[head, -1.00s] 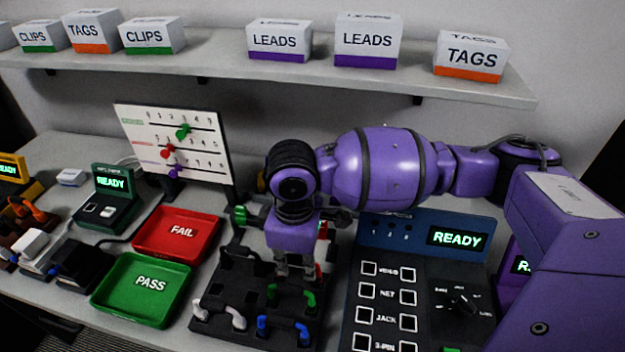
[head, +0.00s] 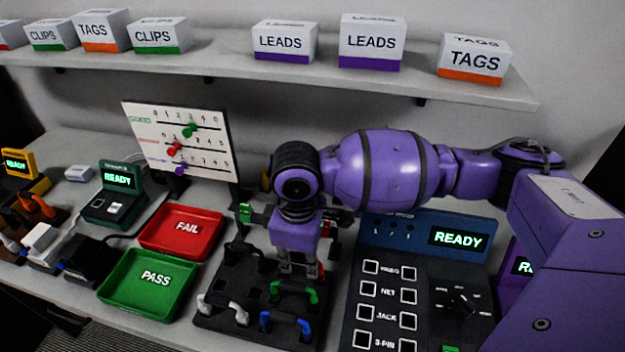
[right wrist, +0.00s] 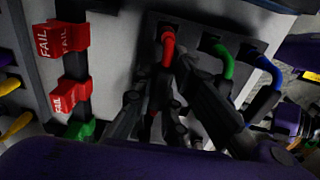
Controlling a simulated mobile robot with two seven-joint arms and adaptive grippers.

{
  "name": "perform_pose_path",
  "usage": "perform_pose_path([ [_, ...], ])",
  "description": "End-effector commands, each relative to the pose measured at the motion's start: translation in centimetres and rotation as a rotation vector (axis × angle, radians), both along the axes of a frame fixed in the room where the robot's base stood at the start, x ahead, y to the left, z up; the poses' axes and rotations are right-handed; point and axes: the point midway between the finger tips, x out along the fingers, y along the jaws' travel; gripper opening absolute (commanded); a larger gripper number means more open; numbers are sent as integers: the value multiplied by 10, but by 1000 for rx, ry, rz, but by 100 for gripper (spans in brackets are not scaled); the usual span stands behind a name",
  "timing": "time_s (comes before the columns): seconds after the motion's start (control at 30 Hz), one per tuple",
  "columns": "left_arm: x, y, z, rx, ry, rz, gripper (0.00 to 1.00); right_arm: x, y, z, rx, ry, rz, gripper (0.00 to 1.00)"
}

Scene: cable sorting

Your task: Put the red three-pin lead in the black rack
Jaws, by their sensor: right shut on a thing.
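The black rack (head: 236,268) lies on the bench with a white lead (head: 225,309), a blue lead (head: 284,322) and a green lead (head: 294,290) in it. My right gripper (head: 300,270) points down over the back right part of the rack. In the right wrist view it is shut around the red lead (right wrist: 168,45), whose curved end shows against the dark rack, beside the green lead (right wrist: 222,60) and blue lead (right wrist: 265,72). The fingers hide the red lead's lower part, so I cannot tell whether it is seated. My left gripper is out of view.
A red FAIL tray (head: 183,254) and a green PASS tray (head: 150,307) stand left of the rack. A blue-topped tester panel (head: 420,262) stands close on its right. Red FAIL clips (right wrist: 70,95) hang on a dark rail near my gripper.

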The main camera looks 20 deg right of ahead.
Motion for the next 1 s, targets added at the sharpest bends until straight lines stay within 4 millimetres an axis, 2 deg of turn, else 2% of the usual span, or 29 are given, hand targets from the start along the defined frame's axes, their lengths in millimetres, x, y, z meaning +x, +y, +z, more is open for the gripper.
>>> perform_pose_path([
  [0.17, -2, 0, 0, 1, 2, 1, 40, 1, 0, 1, 0, -1, 1, 0],
  [0.2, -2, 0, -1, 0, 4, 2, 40, 1, 0, 1, 0, -1, 1, 17],
  [0.33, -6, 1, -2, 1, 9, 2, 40, 1, 0, 1, 0, -1, 1, 34],
  [0.57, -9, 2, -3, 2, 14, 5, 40, 1, 0, 1, 0, -1, 1, 35],
  [0.73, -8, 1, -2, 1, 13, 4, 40, 1, 0, 1, 0, -1, 1, 56],
  [1.0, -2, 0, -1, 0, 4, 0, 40, 1, 0, 1, 0, -1, 1, 57],
])
